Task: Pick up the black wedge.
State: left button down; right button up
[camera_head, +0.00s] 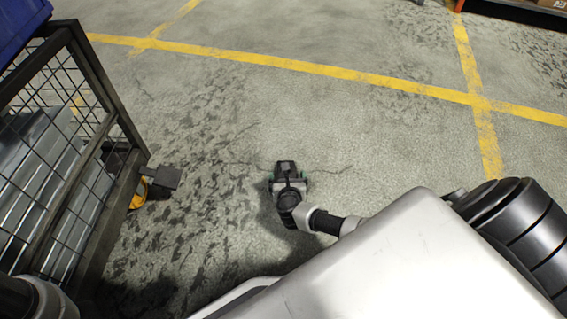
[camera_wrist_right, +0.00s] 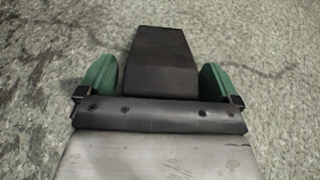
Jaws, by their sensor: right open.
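The black wedge (camera_wrist_right: 162,55) lies on the concrete floor, its narrower end pointing away from me in the right wrist view. In the head view its dark top (camera_head: 286,167) shows just beyond my right gripper (camera_head: 287,177). My right gripper is open, with one green finger on each side of the wedge in the right wrist view (camera_wrist_right: 158,82). A gap shows between each finger and the wedge's visible sides. My left gripper is not in view.
A wire-mesh cage (camera_head: 98,82) holding grey metal parts stands at the left, with a blue bin (camera_head: 20,25) above it. A dark flat piece (camera_head: 161,177) sticks out near its foot. Yellow lines (camera_head: 300,66) cross the floor. The floor around the wedge is clear.

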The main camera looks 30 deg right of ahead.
jog(key=shift+s, duration=0.1)
jog(key=c, duration=1.2)
jog(key=shift+r, duration=0.1)
jog(key=shift+c, duration=0.4)
jog(key=shift+r, duration=0.1)
